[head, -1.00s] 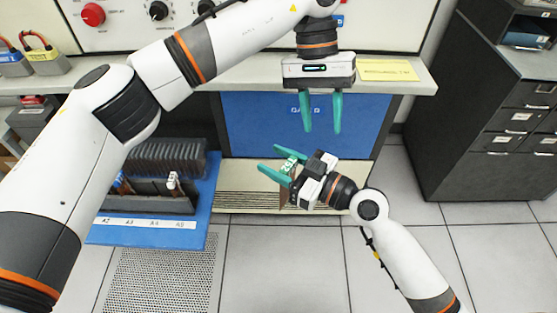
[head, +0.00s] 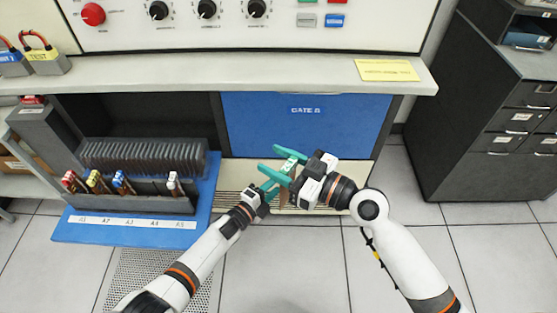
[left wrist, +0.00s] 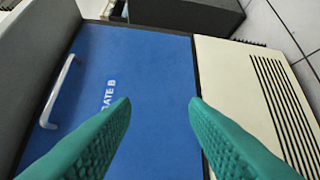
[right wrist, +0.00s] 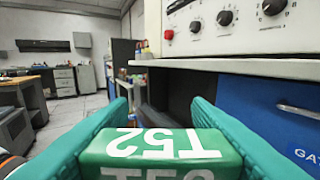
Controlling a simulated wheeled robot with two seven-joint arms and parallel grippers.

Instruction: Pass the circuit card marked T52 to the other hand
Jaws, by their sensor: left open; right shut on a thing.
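The circuit card marked T52 has a green handle (right wrist: 160,155), which shows its label upside down in the right wrist view. My right gripper (head: 269,158) is shut on this handle (head: 291,163). Below the handle, a brownish board hangs partly hidden in the head view. My left gripper (head: 267,185) is just below and left of the right gripper's fingers, close to the card. Its fingers stand apart with nothing between them in the left wrist view (left wrist: 162,105), where the card is not visible. Whether it touches the card cannot be told.
A blue tray (head: 200,225) at the left bears a dark rack with several coloured-handled cards. The blue GATE B door (head: 335,135) is behind the grippers, under a grey ledge (head: 290,75). A dark cabinet (head: 480,120) stands at the right. Floor in front is free.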

